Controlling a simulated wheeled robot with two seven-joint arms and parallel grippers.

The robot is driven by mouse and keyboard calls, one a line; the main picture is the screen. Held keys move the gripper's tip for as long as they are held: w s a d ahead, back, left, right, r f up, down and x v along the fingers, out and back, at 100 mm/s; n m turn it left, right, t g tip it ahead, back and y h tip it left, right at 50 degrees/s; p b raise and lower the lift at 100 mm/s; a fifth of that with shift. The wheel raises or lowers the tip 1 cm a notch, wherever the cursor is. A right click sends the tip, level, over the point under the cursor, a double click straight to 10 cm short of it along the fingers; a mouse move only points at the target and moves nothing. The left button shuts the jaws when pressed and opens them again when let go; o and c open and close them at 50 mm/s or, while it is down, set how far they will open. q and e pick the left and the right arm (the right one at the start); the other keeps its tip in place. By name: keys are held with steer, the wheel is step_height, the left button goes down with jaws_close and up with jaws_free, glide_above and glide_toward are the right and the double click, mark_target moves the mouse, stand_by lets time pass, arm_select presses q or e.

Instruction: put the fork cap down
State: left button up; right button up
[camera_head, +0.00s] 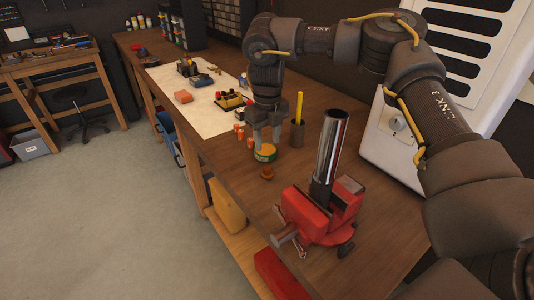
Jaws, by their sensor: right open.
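A small orange-brown round piece (267,173), which looks like the fork cap, lies on the wooden workbench (225,152) just in front of a low yellow-green tin (265,154). My right gripper (266,141) points down with its fingers at the tin, behind the small piece and apart from it. It is open; whether the fingers touch the tin I cannot tell. A shiny fork tube (331,145) stands slightly tilted in a red vise (312,213), to the right of the gripper. My left gripper is not in view.
A dark cup (297,134) with a yellow stick stands right of the gripper. Several small orange pieces (240,133) stand to its left. A pale mat (178,98) holds tools farther back. A white cabinet (385,140) stands at the right.

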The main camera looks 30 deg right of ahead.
step_height(320, 180, up, 2)
steer(key=shift+r, duration=0.2)
stand_by(0.4)
